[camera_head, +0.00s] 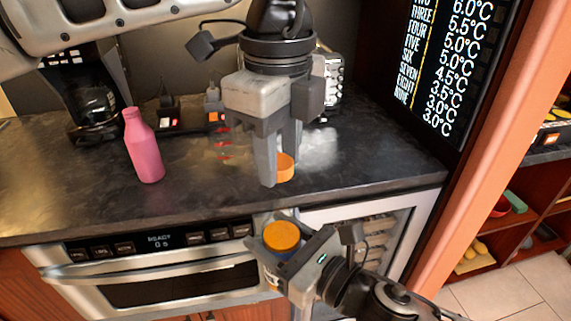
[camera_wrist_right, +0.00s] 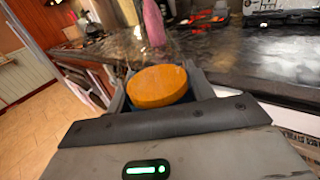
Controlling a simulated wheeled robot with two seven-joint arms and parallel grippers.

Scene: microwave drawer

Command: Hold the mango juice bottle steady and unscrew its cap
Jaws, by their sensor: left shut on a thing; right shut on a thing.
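My right gripper (camera_head: 284,243) comes in from the lower right and is shut on the mango juice bottle, held upright in front of the counter edge. The bottle's round orange top (camera_head: 281,236) faces up, and it also shows between the fingers in the right wrist view (camera_wrist_right: 158,87). I cannot tell whether this top is a cap or the open bottle. Most of the bottle's body is hidden by the gripper. My left gripper (camera_head: 279,168) points down above the bottle and is shut on a small orange piece (camera_head: 285,167), apparently the cap, clear of the bottle.
A pink bottle (camera_head: 143,147) stands on the dark counter (camera_head: 200,190) at left, beside a coffee maker (camera_head: 92,100). A microwave drawer (camera_head: 180,282) is below the counter. A temperature board (camera_head: 455,65) and an orange post (camera_head: 490,140) are at right. Shelves stand beyond the post.

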